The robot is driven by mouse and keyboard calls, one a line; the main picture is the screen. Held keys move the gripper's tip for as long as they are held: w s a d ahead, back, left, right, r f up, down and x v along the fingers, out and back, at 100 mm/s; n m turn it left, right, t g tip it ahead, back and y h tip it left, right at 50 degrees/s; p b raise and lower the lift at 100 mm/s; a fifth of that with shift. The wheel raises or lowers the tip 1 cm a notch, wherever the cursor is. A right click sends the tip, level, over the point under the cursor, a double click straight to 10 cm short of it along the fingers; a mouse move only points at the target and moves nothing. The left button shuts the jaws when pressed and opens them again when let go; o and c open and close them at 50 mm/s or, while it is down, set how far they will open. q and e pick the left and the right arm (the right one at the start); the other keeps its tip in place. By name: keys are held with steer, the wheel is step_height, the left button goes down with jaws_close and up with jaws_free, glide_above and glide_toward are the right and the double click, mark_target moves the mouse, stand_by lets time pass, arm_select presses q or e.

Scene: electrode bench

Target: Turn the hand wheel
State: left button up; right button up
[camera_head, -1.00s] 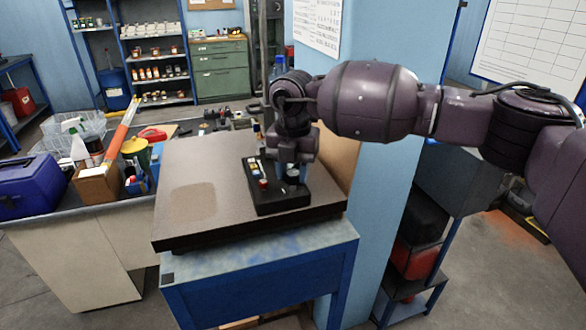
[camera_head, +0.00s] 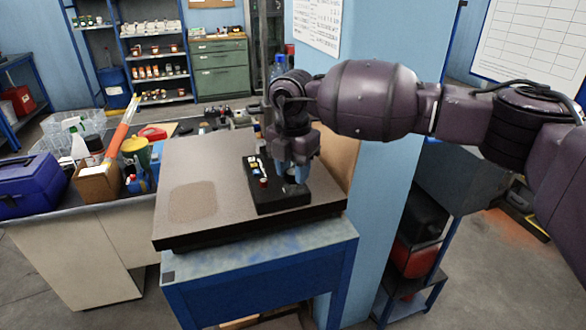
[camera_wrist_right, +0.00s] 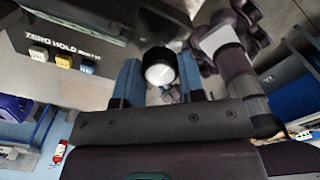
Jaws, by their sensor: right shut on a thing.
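The black control box (camera_head: 266,203) with small coloured buttons sits on the stone plate. In the right wrist view its panel (camera_wrist_right: 75,48) shows yellow, white and blue buttons and lettering. The hand wheel (camera_wrist_right: 160,67) is a small round black knob with a pale silver cap; in the head view the gripper mostly hides it. My right gripper (camera_head: 293,178) points down over the right part of the box. In the right wrist view its two blue fingers (camera_wrist_right: 163,84) stand on either side of the hand wheel and are shut on it. My left gripper is not in view.
The brown stone plate (camera_head: 190,165) rests on a blue bench (camera_head: 265,262), with bare surface left of the box. A cluttered table with a blue toolbox (camera_head: 32,186) stands at left. A blue pillar (camera_head: 375,190) rises close on the right.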

mark_target(293, 171)
steer(key=o, duration=0.9)
step_height(293, 171, up, 11)
steer(key=shift+f+b, duration=0.1)
steer(key=shift+b, duration=0.4)
